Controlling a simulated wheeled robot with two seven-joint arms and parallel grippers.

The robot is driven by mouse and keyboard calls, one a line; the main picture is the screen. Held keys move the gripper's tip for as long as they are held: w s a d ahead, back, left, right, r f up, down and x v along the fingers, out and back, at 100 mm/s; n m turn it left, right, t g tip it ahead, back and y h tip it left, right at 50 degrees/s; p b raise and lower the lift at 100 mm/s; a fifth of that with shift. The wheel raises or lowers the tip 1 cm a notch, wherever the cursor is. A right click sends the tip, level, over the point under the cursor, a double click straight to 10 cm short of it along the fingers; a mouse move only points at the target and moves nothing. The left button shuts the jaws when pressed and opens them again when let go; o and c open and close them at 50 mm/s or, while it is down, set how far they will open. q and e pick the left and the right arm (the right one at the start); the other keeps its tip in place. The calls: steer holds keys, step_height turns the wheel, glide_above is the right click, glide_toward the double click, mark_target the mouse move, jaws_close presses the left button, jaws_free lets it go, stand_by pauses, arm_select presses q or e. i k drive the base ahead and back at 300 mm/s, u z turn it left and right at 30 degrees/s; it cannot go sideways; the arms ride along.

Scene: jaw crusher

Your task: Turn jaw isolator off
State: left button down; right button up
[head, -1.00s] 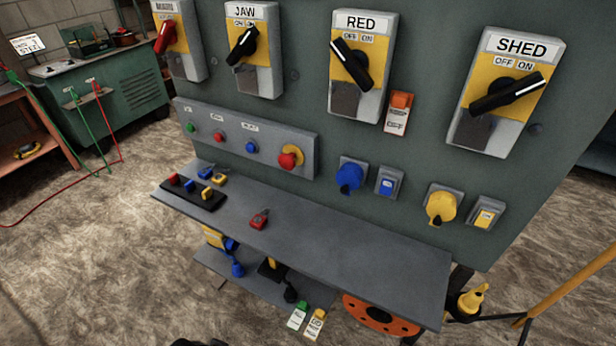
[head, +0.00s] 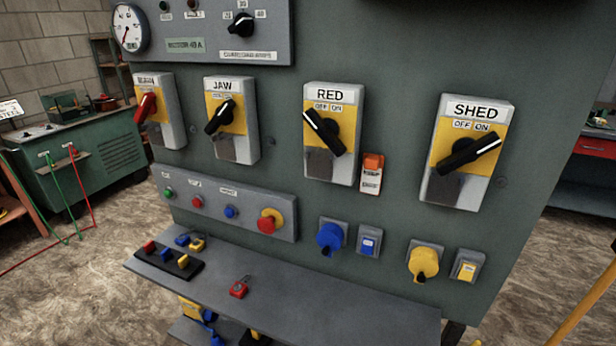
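The jaw isolator (head: 232,120) is a grey and yellow box labelled JAW on the green panel, left of centre in the head view. Its black handle (head: 220,116) is tilted, with the upper end leaning right toward the ON side of the label. The small OFF/ON print above it is hard to read at this size. Neither of my grippers shows in the head view.
A red-handled isolator (head: 153,112) is left of it; the RED (head: 332,135) and SHED (head: 467,153) isolators are right. A button strip (head: 225,203) runs below. A shelf (head: 330,295) juts out beneath, holding padlocks, including a red one (head: 240,287).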

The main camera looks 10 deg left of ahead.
mark_target(223, 116)
steer(key=u, duration=1.1)
steer(key=i, duration=0.4)
steer(key=z, duration=0.95)
